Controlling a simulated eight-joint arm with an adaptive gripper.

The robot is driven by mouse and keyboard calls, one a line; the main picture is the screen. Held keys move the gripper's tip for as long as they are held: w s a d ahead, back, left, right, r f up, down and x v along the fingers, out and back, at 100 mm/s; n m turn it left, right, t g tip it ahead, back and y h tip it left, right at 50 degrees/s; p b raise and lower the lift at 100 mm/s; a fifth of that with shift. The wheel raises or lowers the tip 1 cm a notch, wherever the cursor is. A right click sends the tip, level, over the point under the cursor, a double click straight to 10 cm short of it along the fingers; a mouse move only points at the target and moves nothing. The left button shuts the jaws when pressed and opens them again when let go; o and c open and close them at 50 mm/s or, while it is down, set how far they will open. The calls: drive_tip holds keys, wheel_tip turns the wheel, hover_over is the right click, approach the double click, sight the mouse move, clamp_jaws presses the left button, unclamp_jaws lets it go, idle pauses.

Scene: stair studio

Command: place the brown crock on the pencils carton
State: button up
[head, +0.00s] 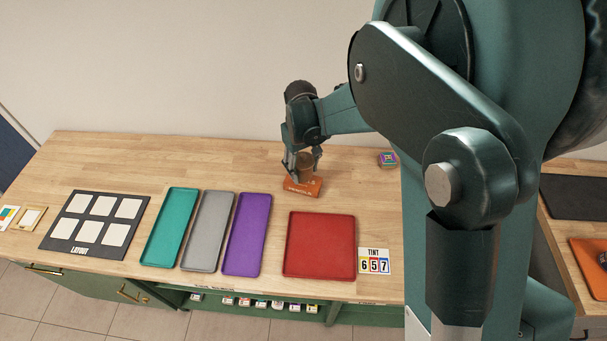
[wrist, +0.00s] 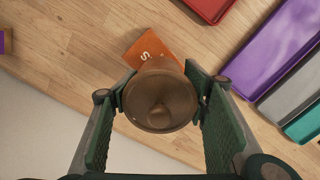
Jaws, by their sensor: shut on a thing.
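The brown crock (wrist: 160,98), lidded with a knob, is between the fingers of my gripper (wrist: 160,104) in the wrist view. My gripper (head: 303,163) is shut on it; in the head view the crock (head: 306,160) is partly hidden by the fingers. The orange pencils carton (head: 303,188) lies on the wooden table right below the crock, with white lettering on its front. In the wrist view the carton (wrist: 148,45) shows partly beyond the crock, which covers the rest. I cannot tell whether the crock touches the carton.
Teal (head: 170,228), grey (head: 208,231), purple (head: 248,234) and red (head: 320,245) trays lie in front. A layout board (head: 97,250) is at left, a tint card (head: 375,262) at right. A small patterned box (head: 388,159) sits right of the carton. The table's back left is clear.

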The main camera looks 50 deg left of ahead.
sight(303, 156)
drive_tip(key=shift+f, duration=1.6)
drive_tip(key=shift+f, duration=0.15)
drive_tip(key=o, duration=1.2)
drive_tip(key=shift+o, duration=0.2)
drive_tip(key=shift+a+r, duration=0.2)
drive_tip(key=shift+r, duration=5.95)
